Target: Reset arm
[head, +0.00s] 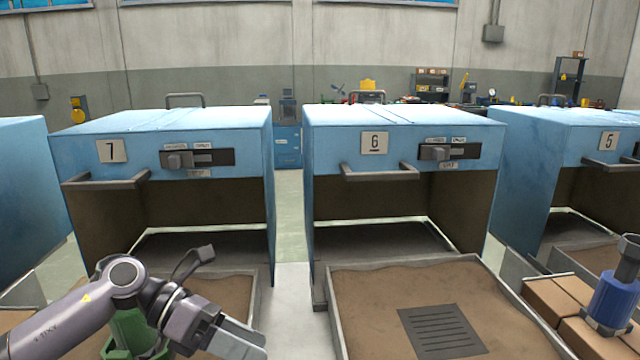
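My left gripper (240,342) is at the lower left, at the end of the grey arm coming in from the left. It is over the front of the sand tray of oven 7, and its fingers point to the lower right. The fingers look close together, but the gap between them cannot be made out. I see nothing held in them. My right gripper is not in view.
Blue oven 7 (240,135) and blue oven 6 (330,135) have open fronts. Oven 6's sand tray (375,300) holds a slotted dark plate (440,332). A green object (130,330) sits behind my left arm. A blue cylinder (612,298) stands on bricks (556,296) at right.

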